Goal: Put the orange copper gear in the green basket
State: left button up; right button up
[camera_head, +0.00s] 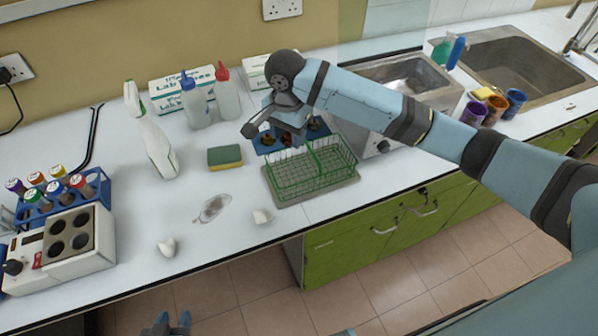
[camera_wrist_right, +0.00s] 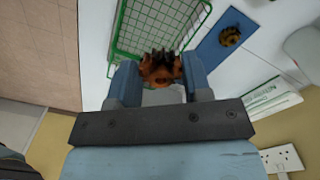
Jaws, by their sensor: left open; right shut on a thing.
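The green wire basket (camera_head: 297,180) stands on a grey tray on the white counter in the head view. Its mesh also shows at the top of the right wrist view (camera_wrist_right: 150,25). My right gripper (camera_wrist_right: 160,72) is shut on the orange copper gear (camera_wrist_right: 158,66), whose dark teeth point toward the basket. The gear is at the basket's edge in that view; its exact height is unclear. In the head view my right gripper (camera_head: 280,132) is over the back of the basket and largely hides the gear. My left gripper (camera_head: 172,324) is open and empty at the bottom edge, below the counter front.
A blue plate (camera_head: 266,146) behind the basket bears another, brownish gear (camera_wrist_right: 230,37). A sponge (camera_head: 225,157), spray bottle (camera_head: 155,145) and two squeeze bottles (camera_head: 228,98) stand left of it. A metal box (camera_head: 400,85) is at right.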

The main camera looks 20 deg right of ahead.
aim_at(291, 180)
notch_tip(291, 180, down, 15)
jog(key=shift+r, duration=0.1)
dwell(0.3)
jog(key=o, duration=1)
jog(key=shift+d, duration=0.1)
notch_tip(291, 180, up, 12)
jog(key=shift+r, duration=0.1)
